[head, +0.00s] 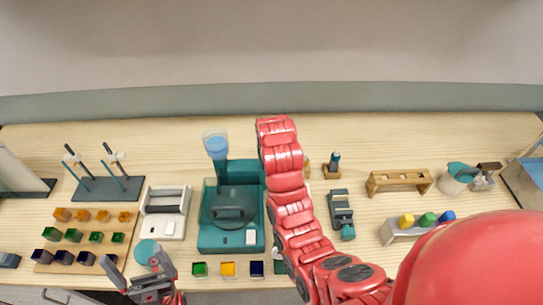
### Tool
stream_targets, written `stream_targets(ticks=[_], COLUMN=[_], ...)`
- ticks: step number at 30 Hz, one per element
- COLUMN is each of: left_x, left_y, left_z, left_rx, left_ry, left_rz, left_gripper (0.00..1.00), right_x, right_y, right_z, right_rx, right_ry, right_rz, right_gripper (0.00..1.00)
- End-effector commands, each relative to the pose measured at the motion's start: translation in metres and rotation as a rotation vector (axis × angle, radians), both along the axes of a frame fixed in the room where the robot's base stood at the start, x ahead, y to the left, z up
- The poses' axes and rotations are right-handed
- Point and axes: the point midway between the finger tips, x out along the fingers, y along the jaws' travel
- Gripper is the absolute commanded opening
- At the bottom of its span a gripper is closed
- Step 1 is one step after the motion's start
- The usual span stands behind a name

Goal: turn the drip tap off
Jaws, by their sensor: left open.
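A clear vessel of blue liquid (215,146) stands at the back of a teal apparatus (209,240), left of centre. It looks like the drip reservoir, but I cannot make out the tap or its handle. My red right arm passes along the right side of the apparatus and may cover part of it. My left gripper (137,267) is at the lower left, near the table's front edge. Its two fingers are apart, with nothing seen between them. It is in front of and left of the apparatus. My right gripper cannot be seen.
A rack of coloured blocks (45,255) and a white device (166,215) lie left of the apparatus. Clamp stands (105,190) are behind. Green, yellow and blue squares (228,269) lie in front. A wooden rack (400,180) and a beaker (457,178) stand at right.

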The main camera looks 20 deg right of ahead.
Motion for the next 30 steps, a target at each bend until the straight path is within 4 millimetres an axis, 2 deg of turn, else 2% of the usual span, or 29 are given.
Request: stream_targets(ticks=[17,18,22,30], left_x=[0.0001,0.0001,0.0,0.0], left_y=[0.0,0.0,0.0,0.0], left_z=[-0.0002,-0.0002,-0.0002,0.0003], left_rx=[0.0,0.0,0.0,0.0], left_ry=[0.0,0.0,0.0,0.0], left_rz=[0.0,0.0,0.0,0.0], left_gripper=[1.0,1.0,1.0,1.0], right_x=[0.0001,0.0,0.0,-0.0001], right_y=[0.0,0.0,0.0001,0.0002], right_z=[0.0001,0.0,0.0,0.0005], right_rx=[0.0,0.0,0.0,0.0], right_ry=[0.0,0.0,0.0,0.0], right_rz=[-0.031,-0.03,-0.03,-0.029], right_gripper=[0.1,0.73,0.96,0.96])
